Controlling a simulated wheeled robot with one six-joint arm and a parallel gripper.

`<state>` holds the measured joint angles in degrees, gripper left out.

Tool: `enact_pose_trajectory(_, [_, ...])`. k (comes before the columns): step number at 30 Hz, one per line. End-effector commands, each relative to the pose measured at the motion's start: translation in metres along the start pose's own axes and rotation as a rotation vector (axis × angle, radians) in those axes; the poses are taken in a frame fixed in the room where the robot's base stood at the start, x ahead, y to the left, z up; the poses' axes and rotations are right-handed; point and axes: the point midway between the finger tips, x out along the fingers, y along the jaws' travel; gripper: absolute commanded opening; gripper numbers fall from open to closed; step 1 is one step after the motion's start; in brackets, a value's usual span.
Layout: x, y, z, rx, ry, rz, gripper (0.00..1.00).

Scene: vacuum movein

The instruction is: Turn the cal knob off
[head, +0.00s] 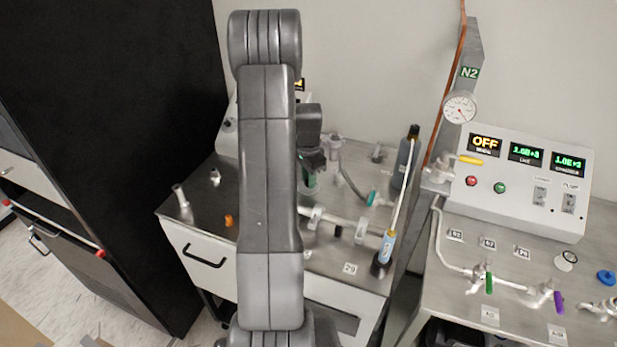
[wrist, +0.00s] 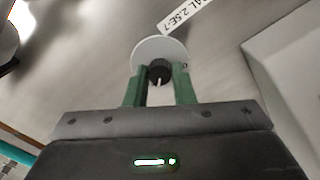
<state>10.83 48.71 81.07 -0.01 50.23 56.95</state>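The cal knob (wrist: 159,71) is a small black knob on a white round dial, on a grey metal surface in the wrist view. Its white pointer line points down in the picture, toward my gripper. A partly cropped label reading "AL 2.5E-7" sits beside the dial. My gripper (wrist: 158,82) has green fingers, parted, one on each side of the knob. A thin gap seems to show beside the knob; whether either finger touches it I cannot tell. In the head view, my gripper (head: 311,172) is low over the left bench, and the knob is hidden behind my arm.
The left bench (head: 205,215) carries glass tubing (head: 340,218), a teal-capped valve (head: 375,199) and a blue-banded wand (head: 386,246). The control box (head: 515,185) on the right bench shows "OFF" on one display. A black cabinet (head: 110,130) stands at left.

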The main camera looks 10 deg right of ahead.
Motion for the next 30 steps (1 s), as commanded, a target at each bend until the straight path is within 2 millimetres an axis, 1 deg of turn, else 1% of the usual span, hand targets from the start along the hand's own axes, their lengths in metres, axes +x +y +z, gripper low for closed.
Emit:
enact_pose_trajectory(1, [-0.0001, -0.0001, 0.0, 0.0, 0.0, 0.0, 0.08])
enact_pose_trajectory(2, [-0.0002, -0.0001, 0.0, 0.0, 0.0, 0.0, 0.02])
enact_pose_trajectory(3, [-0.0002, -0.0001, 0.0, 0.0, 0.0, 0.0, 0.0])
enact_pose_trajectory(9, [0.0001, -0.0002, 0.0, -0.012, 0.0, -0.001, 0.0])
enact_pose_trajectory(14, [0.0009, -0.0002, 0.0, -0.063, 0.0, -0.001, 0.0])
enact_pose_trajectory(20, [0.0018, -0.0004, -0.0002, -0.192, 0.001, -0.002, 0.0])
enact_pose_trajectory(30, [0.0016, -0.0004, -0.0002, -0.507, 0.002, -0.002, 0.0])
